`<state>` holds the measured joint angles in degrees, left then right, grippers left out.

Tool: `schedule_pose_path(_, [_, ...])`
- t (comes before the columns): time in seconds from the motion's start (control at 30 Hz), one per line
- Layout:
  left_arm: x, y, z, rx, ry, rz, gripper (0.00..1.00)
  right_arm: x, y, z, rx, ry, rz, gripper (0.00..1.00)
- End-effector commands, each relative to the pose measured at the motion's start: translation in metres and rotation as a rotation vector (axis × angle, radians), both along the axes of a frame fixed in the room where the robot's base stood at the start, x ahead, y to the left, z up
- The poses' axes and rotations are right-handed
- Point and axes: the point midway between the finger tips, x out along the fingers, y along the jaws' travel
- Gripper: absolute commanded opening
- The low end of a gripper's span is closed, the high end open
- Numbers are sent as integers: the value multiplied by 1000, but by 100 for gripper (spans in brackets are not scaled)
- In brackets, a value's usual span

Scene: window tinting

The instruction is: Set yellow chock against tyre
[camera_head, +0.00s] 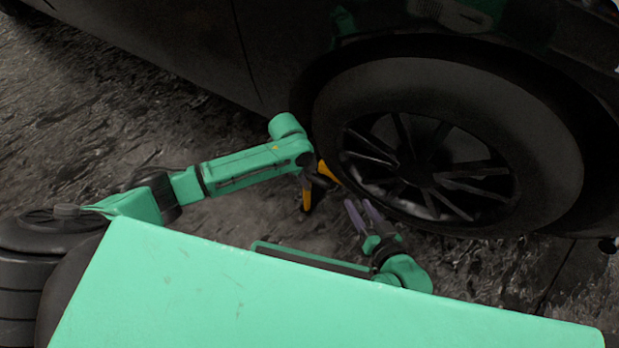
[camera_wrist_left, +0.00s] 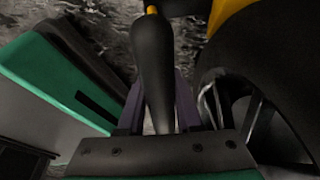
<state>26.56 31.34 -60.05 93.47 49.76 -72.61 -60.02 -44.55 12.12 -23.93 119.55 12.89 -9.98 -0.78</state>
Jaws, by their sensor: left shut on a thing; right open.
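The yellow chock (camera_head: 326,171) shows yellow parts and a dark grip in the head view, low beside the left side of the car's tyre (camera_head: 548,145). My left gripper (camera_head: 314,182) is shut on its dark grip. In the left wrist view, the dark grip (camera_wrist_left: 155,70) stands between the fingers, with yellow at the top edge. The tyre fills the right side there (camera_wrist_left: 285,70). I cannot tell whether the chock touches the tyre or the ground. My right gripper (camera_head: 362,215) is open and empty, with its fingers near the wheel's lower left.
The dark car body (camera_head: 150,45) spans the back, above the wheel. The rough wet ground (camera_head: 60,120) is free at the left. A dark spoked rim (camera_head: 430,175) sits inside the tyre.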

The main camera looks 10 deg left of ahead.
Motion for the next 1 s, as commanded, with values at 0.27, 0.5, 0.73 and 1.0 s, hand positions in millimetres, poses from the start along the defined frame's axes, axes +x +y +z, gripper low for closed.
schedule_pose_path(0.27, [2, -1, -3, -4, -8, -1, 0, 0, 0, -3, 0, -1, 0, 50])
schedule_pose_path(0.5, [2, -1, -6, -4, -8, -1, 53, 0, 0, -4, 0, -1, -1, 50])
schedule_pose_path(0.73, [1, -1, -7, -2, -4, 0, 69, 0, 0, -4, 0, -1, -1, 50])
schedule_pose_path(1.0, [0, 3, 6, 0, 1, 1, 69, -1, 0, 1, 2, 4, -2, 50])
